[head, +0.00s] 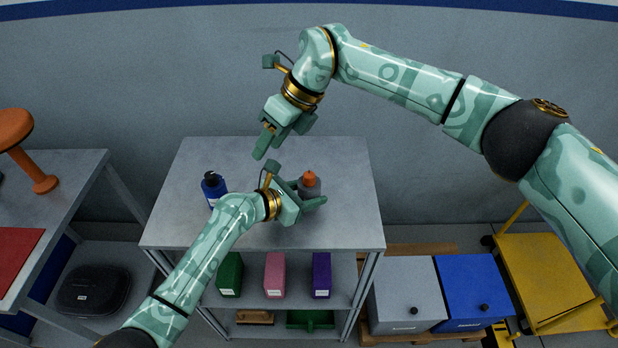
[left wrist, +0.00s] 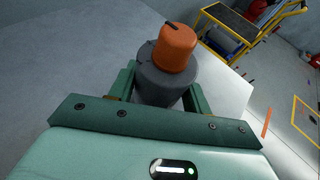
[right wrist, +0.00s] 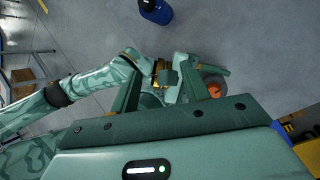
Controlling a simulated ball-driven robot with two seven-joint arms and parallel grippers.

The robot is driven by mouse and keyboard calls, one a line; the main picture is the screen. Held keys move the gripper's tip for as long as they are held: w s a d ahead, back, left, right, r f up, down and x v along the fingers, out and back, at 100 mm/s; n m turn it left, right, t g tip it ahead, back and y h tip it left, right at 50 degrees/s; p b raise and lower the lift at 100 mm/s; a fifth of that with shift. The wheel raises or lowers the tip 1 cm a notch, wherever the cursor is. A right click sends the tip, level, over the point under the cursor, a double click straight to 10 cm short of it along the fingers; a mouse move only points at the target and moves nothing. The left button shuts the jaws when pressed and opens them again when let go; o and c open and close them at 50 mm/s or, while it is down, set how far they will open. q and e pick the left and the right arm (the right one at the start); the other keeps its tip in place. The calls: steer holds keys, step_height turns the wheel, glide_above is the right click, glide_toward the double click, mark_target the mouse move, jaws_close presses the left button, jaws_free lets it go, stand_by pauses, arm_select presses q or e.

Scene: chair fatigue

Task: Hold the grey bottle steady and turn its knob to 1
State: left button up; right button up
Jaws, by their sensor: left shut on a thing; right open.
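The grey bottle (head: 312,191) with an orange knob (head: 309,178) stands on the grey table. My left gripper (head: 307,197) is shut around its body from the side, below the knob. In the left wrist view the bottle (left wrist: 157,82) sits between the fingers and its knob (left wrist: 176,48) shows a dark mark on top; I cannot read any numbers. My right gripper (head: 264,150) is open and empty above the table, behind and left of the bottle. In the right wrist view the knob (right wrist: 214,91) lies right of the open fingers, apart from them; the bottle is mostly hidden.
A blue bottle with a black cap (head: 212,187) stands left on the table (head: 340,160). Green, pink and purple boxes (head: 275,274) sit on the shelf below. An orange stool-like object (head: 25,150) stands on the left bench. The table's back right is free.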

steer(key=s+a+r+m+y, duration=0.4)
steer(key=s+a+m+y, duration=0.25)
steer(key=y, duration=0.35)
steer(key=m+t+h, duration=0.4)
steer(key=m+t, duration=1.1)
steer(key=m, duration=1.2)
glide_above(311, 176)
steer(key=s+a, duration=0.2)
steer(key=s, duration=0.2)
steer(key=f, duration=0.2)
steer(key=s+d+f+m+g+h, duration=0.2)
steer(key=s+d+f+m+h, duration=0.3)
steer(key=d+f+m, duration=0.3)
steer(key=shift+g, duration=0.3)
steer(key=x, duration=1.2)
steer(key=shift+w+a+f, duration=0.1)
steer(key=shift+a+f, duration=0.2)
steer(key=shift+f, duration=0.1)
steer(key=shift+c, duration=0.4)
